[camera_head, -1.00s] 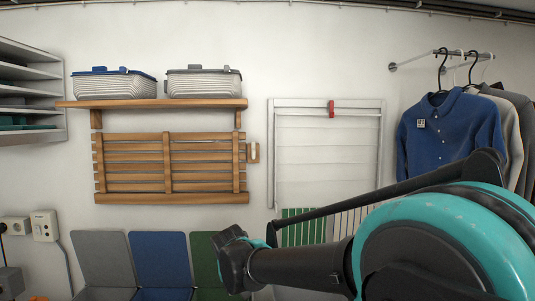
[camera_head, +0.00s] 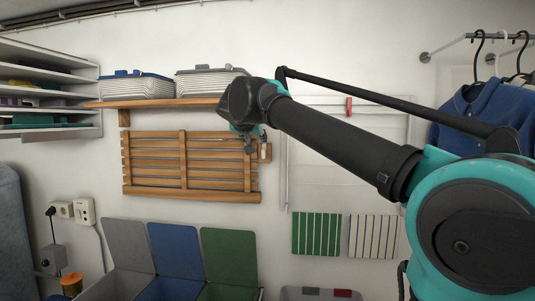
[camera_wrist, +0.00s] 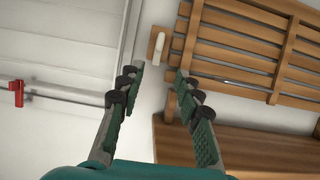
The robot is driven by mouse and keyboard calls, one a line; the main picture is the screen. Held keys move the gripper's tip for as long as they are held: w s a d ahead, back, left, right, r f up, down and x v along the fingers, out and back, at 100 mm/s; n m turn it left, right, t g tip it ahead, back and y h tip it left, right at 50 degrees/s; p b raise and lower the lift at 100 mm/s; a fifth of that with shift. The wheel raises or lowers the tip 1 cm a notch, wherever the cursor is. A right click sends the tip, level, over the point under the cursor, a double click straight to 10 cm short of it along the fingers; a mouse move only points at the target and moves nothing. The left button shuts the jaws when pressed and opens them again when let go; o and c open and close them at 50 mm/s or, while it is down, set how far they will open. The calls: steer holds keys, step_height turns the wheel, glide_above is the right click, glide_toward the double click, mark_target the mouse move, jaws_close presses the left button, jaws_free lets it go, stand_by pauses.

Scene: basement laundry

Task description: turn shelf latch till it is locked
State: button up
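The shelf latch (camera_head: 265,151), a small pale handle on a wooden block, is on the wall at the right end of the folded slatted wooden shelf (camera_head: 190,190). In the wrist view the latch handle (camera_wrist: 157,44) stands nearly upright in the picture, beside the slatted shelf (camera_wrist: 235,55). My gripper (camera_wrist: 160,74) is open and empty. Its fingertips are apart, with the latch beyond and between them in the picture; no contact shows. In the head view my gripper (camera_head: 250,146) is just left of the latch, partly hidden by my wrist.
A wooden wall shelf (camera_head: 160,103) with two lidded baskets is above the slatted shelf. A white drying rack (camera_head: 350,150) with a red clip is to the right. Open bins (camera_head: 175,250) stand below, and shirts (camera_head: 490,110) hang at far right.

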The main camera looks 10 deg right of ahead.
mark_target(263, 152)
steer(key=x, duration=1.6)
steer(key=shift+w+f, duration=0.1)
steer(key=shift+f, duration=0.1)
steer(key=shift+c, duration=0.4)
jaws_close()
